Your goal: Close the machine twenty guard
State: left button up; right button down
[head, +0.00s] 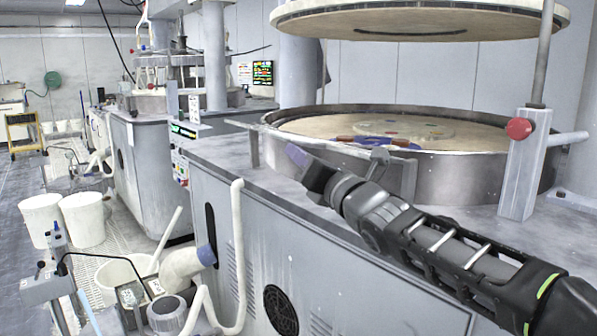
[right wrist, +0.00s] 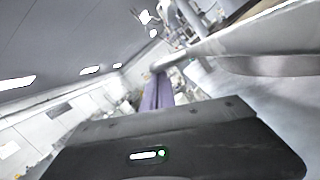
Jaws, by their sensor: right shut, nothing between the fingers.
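Machine twenty's guard cannot be picked out by any label. A thin grey rail (head: 245,124) on a short post stands at the left of the round platen tub (head: 458,178); it may be part of the guard. My right gripper (head: 297,155) has purple fingers, which are shut and empty, over the front of the machine top beside the tub wall. My left gripper is not in view.
A large round plate (head: 420,22) hangs above the tub. A post with a red knob (head: 520,128) stands at the tub's right. White buckets (head: 83,220) and a hose (head: 238,255) are on the left. The grey machine top (head: 220,150) left of my gripper is mostly clear.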

jog(key=r+m+p, duration=0.1)
jog(key=r, duration=0.1)
jog(key=r+m+h+p, duration=0.1)
jog(key=r+m, duration=0.1)
jog(key=d+r+m+p, duration=0.1)
jog(key=r, duration=0.1)
jog(key=shift+w+p, duration=0.3)
jog(key=w+d+r+m+g+h+p, duration=0.1)
jog(key=w+d+r+m+p, duration=0.6)
jog(key=p, duration=2)
jog(key=d+r+m+h, duration=0.1)
jog(key=d+m, duration=0.2)
jog(key=m, duration=0.1)
jog(key=shift+r+h+p, duration=0.2)
jog(key=shift+h+p, duration=0.1)
jog(key=shift+w, duration=0.1)
